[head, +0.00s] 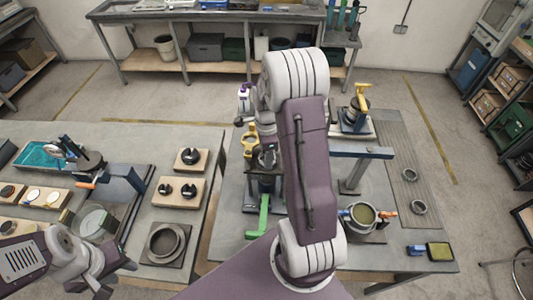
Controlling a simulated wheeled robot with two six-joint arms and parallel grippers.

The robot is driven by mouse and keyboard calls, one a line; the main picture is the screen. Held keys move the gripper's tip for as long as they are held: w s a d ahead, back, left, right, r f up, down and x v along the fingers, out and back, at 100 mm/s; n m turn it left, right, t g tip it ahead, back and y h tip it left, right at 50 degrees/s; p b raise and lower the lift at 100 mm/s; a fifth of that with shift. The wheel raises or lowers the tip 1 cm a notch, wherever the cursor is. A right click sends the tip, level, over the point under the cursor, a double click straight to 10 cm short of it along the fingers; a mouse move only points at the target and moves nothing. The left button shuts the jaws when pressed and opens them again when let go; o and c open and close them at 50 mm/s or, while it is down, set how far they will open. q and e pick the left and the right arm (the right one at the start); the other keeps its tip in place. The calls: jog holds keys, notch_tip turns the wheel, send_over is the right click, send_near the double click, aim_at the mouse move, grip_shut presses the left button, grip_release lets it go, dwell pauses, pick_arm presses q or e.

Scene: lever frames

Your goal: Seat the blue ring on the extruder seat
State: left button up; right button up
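My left gripper (116,277) is low at the left, over the front of the left table, with its fingers apart and nothing visible between them. My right arm stands up through the middle of the view and covers part of the right table. Its gripper is mostly hidden behind it, and I cannot tell its state. A dark machine stand (264,187) with a green lever (264,216) is just left of that arm. I cannot pick out the blue ring, and I cannot tell which part is the extruder seat.
A yellow ring-shaped part (250,140) stands behind the dark stand. The left table holds a grey ring on a plate (166,243) and wooden blocks (178,192). A gap separates the tables.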

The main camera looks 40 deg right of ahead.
jog(key=shift+s, duration=0.1)
jog(key=shift+f, duration=0.25)
jog(key=shift+f+b, duration=0.25)
jog(key=shift+b, duration=0.1)
jog(key=shift+s+a+f, duration=0.2)
jog(key=shift+s+f, duration=0.15)
dwell(0.5)
jog(key=o, duration=1.5)
jog(key=shift+f, duration=0.1)
jog(key=shift+b, duration=0.3)
notch_tip(320, 180, up, 10)
jog(key=b, duration=0.1)
jog(key=shift+w+d, duration=0.2)
jog(key=shift+w, duration=0.2)
